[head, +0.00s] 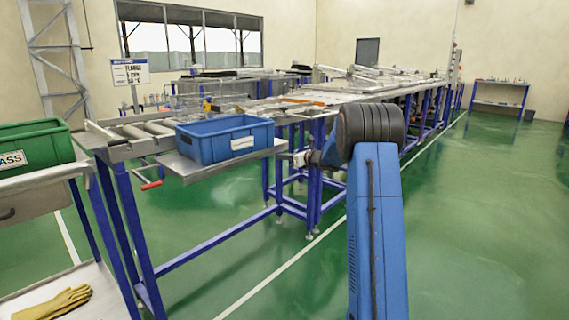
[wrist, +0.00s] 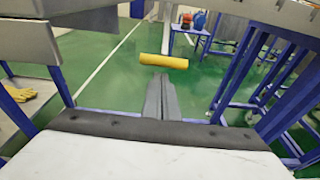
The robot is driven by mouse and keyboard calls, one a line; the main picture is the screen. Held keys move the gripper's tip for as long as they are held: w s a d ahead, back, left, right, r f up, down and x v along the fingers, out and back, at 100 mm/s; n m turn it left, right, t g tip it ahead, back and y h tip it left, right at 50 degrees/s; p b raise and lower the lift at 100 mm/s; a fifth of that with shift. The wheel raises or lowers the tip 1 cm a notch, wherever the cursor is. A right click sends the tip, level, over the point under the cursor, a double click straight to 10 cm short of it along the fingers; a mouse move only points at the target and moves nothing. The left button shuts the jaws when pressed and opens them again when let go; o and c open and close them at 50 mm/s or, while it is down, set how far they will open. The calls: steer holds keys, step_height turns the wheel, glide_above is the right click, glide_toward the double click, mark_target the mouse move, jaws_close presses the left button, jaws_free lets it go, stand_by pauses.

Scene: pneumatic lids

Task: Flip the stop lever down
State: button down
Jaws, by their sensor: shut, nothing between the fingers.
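A crank-like lever with a red grip (head: 152,185) hangs below the near end of the roller conveyor in the head view. Its grip lies roughly level. In the wrist view a yellow cylindrical grip (wrist: 164,61) lies crosswise just beyond my fingertips, with a grey rod seeming to rise from it. I cannot tell whether it belongs to the same lever. My gripper (wrist: 160,80) is shut and empty, its fingers pointing at the yellow grip with a small gap in the picture.
A blue bin (head: 225,140) stands on a metal shelf beside the roller conveyor (head: 140,130). A green bin (head: 32,145) stands on a cart at left, with yellow gloves (head: 55,302) on its lower shelf. Blue legs (wrist: 240,75) stand right of my gripper. The green floor is open.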

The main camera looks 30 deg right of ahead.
steer(key=shift+r, duration=0.4)
steer(key=shift+s+r, duration=0.1)
steer(key=shift+r, duration=0.05)
